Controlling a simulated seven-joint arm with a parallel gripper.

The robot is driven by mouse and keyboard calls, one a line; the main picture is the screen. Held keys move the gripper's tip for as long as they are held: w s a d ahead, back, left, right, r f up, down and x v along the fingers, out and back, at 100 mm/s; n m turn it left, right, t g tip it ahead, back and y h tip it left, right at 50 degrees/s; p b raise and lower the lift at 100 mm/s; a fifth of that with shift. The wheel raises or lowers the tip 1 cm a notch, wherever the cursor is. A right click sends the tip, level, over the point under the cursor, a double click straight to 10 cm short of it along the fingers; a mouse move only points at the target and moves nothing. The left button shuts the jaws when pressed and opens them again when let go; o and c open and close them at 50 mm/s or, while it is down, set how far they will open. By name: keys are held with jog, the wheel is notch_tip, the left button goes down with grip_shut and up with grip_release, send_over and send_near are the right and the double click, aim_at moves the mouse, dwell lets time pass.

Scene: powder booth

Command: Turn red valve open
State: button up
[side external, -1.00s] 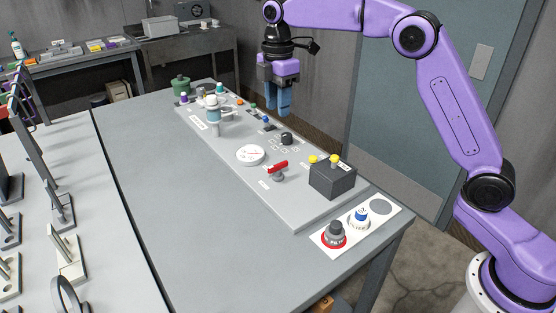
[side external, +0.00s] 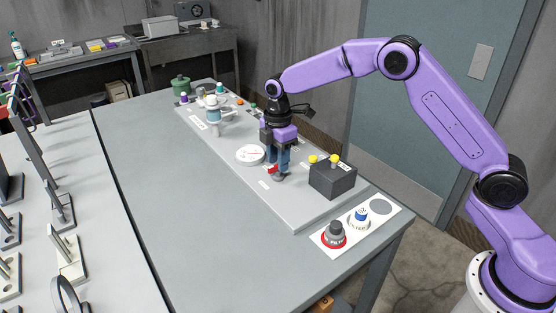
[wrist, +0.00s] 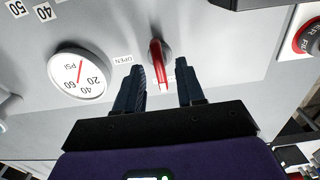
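The red valve (wrist: 157,58) is a small red lever handle on a grey round base on the grey panel. In the side external view the red handle (side external: 272,169) shows just beside my fingers, partly hidden by them. My gripper (side external: 279,160) is low over the panel at the valve. In the wrist view my gripper (wrist: 161,82) is open, with one blue finger on each side of the handle's near end and visible gaps to it. A label reading OPEN (wrist: 123,60) lies left of the valve.
A white PSI gauge (wrist: 79,76) sits left of the valve. A plate with a red-ringed knob (side external: 335,234) and blue knob lies at the table's near end. The table's left side is clear.

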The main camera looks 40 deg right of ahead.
jog(key=shift+f, duration=0.4)
jog(key=shift+c, duration=0.3)
grip_shut()
